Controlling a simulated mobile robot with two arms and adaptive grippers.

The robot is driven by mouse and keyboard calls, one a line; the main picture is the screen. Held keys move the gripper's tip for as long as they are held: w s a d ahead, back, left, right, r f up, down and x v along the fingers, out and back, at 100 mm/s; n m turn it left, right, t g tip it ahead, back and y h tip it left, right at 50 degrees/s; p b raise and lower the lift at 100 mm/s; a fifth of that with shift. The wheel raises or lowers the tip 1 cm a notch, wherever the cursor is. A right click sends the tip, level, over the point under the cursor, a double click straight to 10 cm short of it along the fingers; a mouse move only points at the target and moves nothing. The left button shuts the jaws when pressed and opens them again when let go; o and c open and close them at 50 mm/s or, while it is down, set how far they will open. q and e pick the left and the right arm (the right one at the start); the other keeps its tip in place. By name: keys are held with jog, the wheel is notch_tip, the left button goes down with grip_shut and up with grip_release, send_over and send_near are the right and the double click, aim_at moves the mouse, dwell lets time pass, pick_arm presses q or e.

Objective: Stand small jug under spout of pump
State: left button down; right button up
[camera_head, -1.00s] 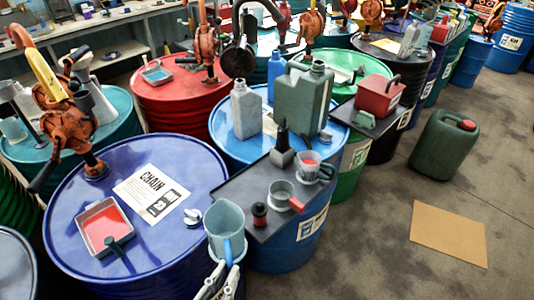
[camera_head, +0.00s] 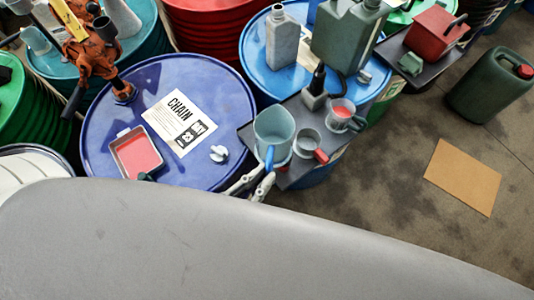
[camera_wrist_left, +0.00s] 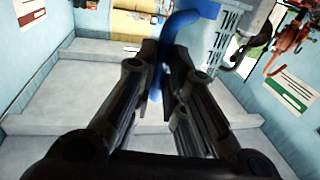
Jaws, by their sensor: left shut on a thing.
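The pale blue-grey jug (camera_head: 275,130) with a blue handle is in my left gripper (camera_head: 262,182), which is shut on the handle. The jug looks upright and empty, in front of the dark tray and right of the blue drum. In the left wrist view the blue handle (camera_wrist_left: 186,18) passes between the fingers of the left gripper (camera_wrist_left: 163,62). The orange pump (camera_head: 92,58) stands at the back left of the blue drum (camera_head: 215,85). I cannot clearly make out its spout. My right gripper is not in view.
On the blue drum lie a red-filled pan (camera_head: 137,153), a CHAIN sheet (camera_head: 180,120) and a white cap (camera_head: 218,153). The dark tray (camera_head: 298,178) holds a grey cup (camera_head: 306,143) and a red-filled measure (camera_head: 343,112).

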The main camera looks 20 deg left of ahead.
aim_at(261, 158)
pick_arm(q)
jog(key=w+f+b, duration=0.2)
jog(key=w+a+f+b, duration=0.1)
jog(key=w+f+b, duration=0.1)
jog(key=w, duration=0.1)
jog(key=w+a+f+b, duration=0.1)
jog(key=w+f+b, duration=0.1)
jog(key=w+f, duration=0.1)
jog(key=shift+a+b, duration=0.2)
jog(key=shift+b, duration=0.1)
notch_tip(261, 158, down, 4)
jog(key=b, duration=0.3)
jog(key=shift+w+a+r+b, duration=0.1)
jog(key=shift+w+r+b, duration=0.1)
jog(key=shift+b, duration=0.2)
jog(key=shift+s+r, duration=0.1)
jog(key=c, duration=1.5)
grip_release()
